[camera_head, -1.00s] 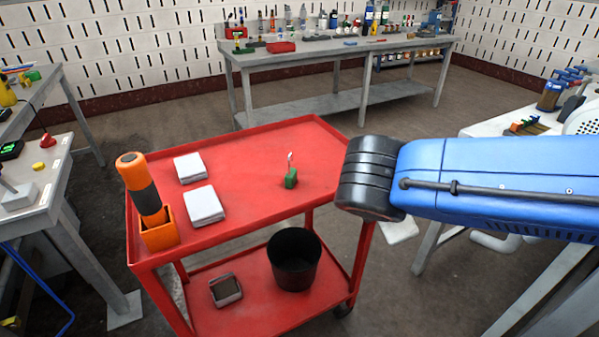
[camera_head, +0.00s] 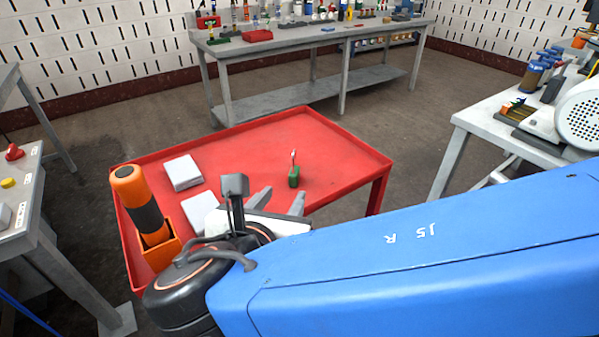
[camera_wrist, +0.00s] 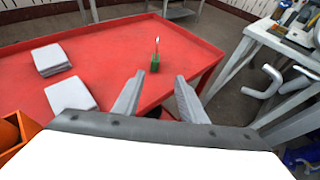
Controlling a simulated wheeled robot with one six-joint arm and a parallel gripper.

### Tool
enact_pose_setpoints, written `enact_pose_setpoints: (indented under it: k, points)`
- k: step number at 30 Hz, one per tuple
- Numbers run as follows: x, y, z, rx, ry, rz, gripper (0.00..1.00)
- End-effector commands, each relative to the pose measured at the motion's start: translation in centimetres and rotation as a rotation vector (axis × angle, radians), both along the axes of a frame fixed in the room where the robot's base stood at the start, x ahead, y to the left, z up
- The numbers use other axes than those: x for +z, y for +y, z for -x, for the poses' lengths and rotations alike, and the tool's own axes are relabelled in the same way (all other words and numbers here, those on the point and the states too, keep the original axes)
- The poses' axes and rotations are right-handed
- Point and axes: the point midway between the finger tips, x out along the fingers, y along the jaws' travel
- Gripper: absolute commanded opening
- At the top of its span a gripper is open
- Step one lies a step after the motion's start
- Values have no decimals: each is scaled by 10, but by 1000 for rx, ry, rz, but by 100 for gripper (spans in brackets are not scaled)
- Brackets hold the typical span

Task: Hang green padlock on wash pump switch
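The green padlock (camera_head: 294,177) stands on the red cart's top, its thin shackle pointing up. It also shows in the wrist view (camera_wrist: 155,62), beyond my fingertips and between their lines. My gripper (camera_head: 280,200) is in front of the padlock in the head view, apart from it. In the wrist view my gripper (camera_wrist: 158,92) has its two fingers spread with nothing between them. I cannot tell which item, if any, is the wash pump switch.
The red cart (camera_head: 340,150) also carries white folded cloths (camera_head: 183,172) and an orange holder (camera_head: 160,250) with an orange-black bottle (camera_head: 138,200). A grey bench (camera_head: 300,38) stands behind. A table with a motor (camera_head: 580,115) is at right, another table (camera_head: 25,215) at left.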

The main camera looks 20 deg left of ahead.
Motion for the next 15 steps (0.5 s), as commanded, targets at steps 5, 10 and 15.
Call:
enact_pose_setpoints:
  k: [5,10,15]
  points:
    - [-1,5,-2,17,-11,11,38]
    - [-10,6,-23,14,-10,11,38]
    - [-19,8,-45,13,-10,11,38]
